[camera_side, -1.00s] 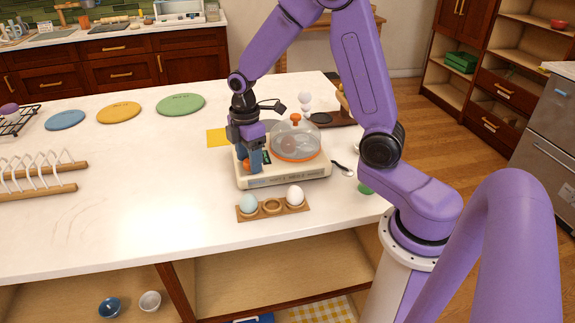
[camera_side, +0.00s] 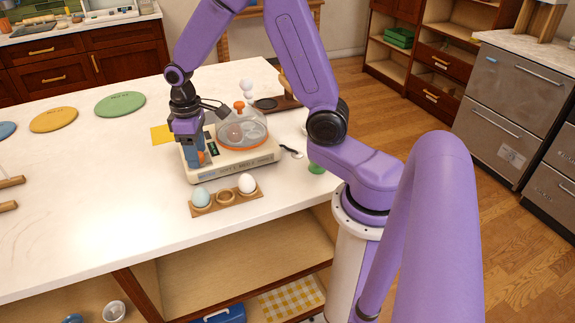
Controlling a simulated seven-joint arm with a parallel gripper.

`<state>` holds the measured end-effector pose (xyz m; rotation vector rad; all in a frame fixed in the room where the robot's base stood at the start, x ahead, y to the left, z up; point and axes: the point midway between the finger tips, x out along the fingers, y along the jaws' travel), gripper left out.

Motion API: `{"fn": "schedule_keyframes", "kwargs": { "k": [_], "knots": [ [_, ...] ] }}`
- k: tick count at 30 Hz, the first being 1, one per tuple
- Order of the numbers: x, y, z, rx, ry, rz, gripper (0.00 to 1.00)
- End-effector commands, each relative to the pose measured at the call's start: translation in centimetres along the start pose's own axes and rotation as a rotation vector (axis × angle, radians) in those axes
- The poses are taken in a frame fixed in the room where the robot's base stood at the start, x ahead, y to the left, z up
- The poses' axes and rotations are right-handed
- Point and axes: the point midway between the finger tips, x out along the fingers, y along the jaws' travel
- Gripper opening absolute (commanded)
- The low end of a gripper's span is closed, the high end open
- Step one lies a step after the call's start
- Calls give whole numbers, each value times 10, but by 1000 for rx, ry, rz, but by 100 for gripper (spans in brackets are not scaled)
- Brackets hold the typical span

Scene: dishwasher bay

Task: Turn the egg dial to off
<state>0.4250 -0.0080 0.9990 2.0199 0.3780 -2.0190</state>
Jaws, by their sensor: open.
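The egg cooker (camera_side: 245,163) is a cream box on the white counter, with a clear dome lid (camera_side: 243,130) that has an orange knob on top and an orange rim. An orange dial (camera_side: 202,157) shows at the left of its front, partly hidden by my gripper (camera_side: 197,160). My gripper points down at the dial and is open, with its fingers close beside it. I cannot tell whether they touch the dial, and its setting is too small to read.
A wooden egg holder (camera_side: 226,202) with a blue egg (camera_side: 201,196) and a white egg (camera_side: 247,183) stands in front of the cooker. A spoon (camera_side: 291,151) lies to its right, and a yellow card (camera_side: 162,135) behind left. The counter's left side has free room.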

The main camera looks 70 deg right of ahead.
Motion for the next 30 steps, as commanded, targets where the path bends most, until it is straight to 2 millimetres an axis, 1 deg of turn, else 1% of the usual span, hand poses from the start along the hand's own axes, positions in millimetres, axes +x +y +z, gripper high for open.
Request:
{"fn": "schedule_keyframes", "kwargs": {
  "k": [30],
  "knots": [
    [0, 0, 0, 926, 0, 0, 60]
  ]
}}
